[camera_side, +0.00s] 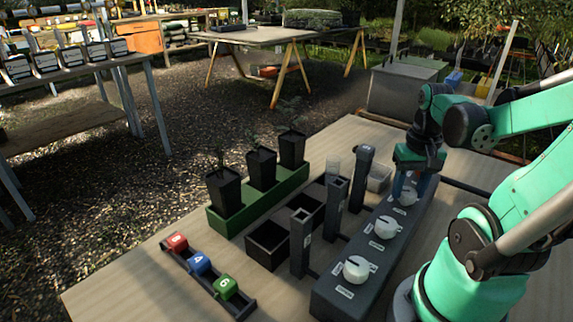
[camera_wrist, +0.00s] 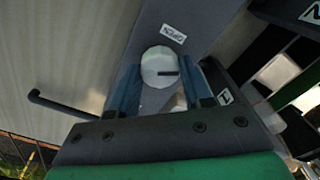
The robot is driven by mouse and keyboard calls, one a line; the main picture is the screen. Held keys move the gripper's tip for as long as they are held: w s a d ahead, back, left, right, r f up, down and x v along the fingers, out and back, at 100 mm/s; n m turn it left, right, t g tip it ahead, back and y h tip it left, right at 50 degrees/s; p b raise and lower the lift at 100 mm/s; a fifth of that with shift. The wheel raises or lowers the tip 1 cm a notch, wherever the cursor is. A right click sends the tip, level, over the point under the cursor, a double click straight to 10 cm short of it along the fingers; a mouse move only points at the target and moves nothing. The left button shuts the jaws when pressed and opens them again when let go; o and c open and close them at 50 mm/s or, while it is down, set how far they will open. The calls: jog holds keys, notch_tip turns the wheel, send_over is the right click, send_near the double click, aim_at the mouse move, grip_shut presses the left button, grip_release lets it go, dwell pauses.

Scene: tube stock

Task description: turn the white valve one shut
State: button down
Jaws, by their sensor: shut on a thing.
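Three white valve knobs stand in a row on a long dark grey block (camera_side: 340,300): a near knob (camera_side: 356,269), a middle knob (camera_side: 386,227) and a far knob (camera_side: 408,196). My gripper (camera_side: 405,187) points down at the far knob, its blue fingers on either side of it. In the wrist view, my gripper (camera_wrist: 168,82) is shut on this white knob (camera_wrist: 157,64), whose dark pointer mark points to the right. The fingers partly hide the knob in the side view.
Upright dark square tubes (camera_side: 336,205) stand close to the left of the valve block. A green tray (camera_side: 232,222) holds potted plants, and a rack (camera_side: 240,305) holds red, blue and green blocks. Bare table shows at the front left.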

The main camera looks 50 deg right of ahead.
aim_at(408, 191)
jog(key=m, duration=0.5)
jog(key=shift+m, duration=0.4)
dwell(0.3)
jog(key=shift+c, duration=1.8)
grip_release()
jog(key=shift+r, duration=2.8)
